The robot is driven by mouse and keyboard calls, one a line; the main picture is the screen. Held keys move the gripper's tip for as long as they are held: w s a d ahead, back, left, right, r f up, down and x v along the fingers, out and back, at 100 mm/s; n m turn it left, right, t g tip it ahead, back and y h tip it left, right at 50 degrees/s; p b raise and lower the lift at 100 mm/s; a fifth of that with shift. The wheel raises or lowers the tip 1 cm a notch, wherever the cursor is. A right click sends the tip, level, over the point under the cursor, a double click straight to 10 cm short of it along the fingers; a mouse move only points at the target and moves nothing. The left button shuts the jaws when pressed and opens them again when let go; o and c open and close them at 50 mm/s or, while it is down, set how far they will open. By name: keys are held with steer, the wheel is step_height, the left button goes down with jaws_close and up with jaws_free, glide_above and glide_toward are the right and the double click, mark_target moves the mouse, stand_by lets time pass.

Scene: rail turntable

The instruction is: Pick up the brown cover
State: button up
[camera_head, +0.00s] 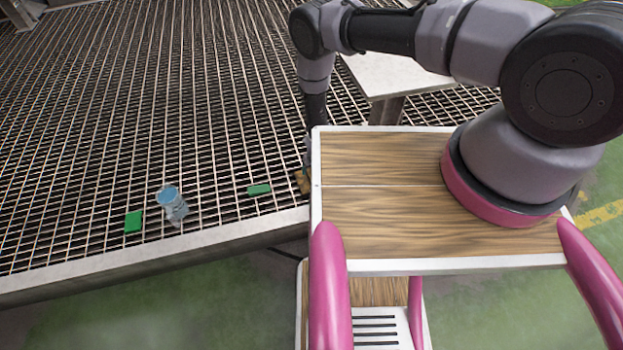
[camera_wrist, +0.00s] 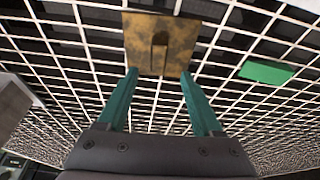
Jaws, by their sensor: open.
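The brown cover (camera_wrist: 135,48) is a square, mottled brown plate with a raised ridge in its middle, lying on the metal grating in the wrist view. In the head view a part of the cover (camera_head: 302,183) shows at the left edge of my wooden top; the rest is hidden. My gripper (camera_wrist: 160,78) has two teal fingers spread apart, pointing at the cover's near edge with nothing between them. Whether the fingertips touch the cover I cannot tell. In the head view the gripper is mostly hidden behind my wooden top.
A green block (camera_head: 259,189) lies just left of the cover; it also shows in the wrist view (camera_wrist: 266,72). Farther left are a clear blue-topped container (camera_head: 172,205) and another green block (camera_head: 133,222). The grating (camera_head: 120,120) has a pale metal edge. A pale table (camera_head: 395,75) stands behind.

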mark_target(304, 182)
steer(key=shift+x, duration=3.05)
steer(key=shift+d, duration=0.1)
jaws_close()
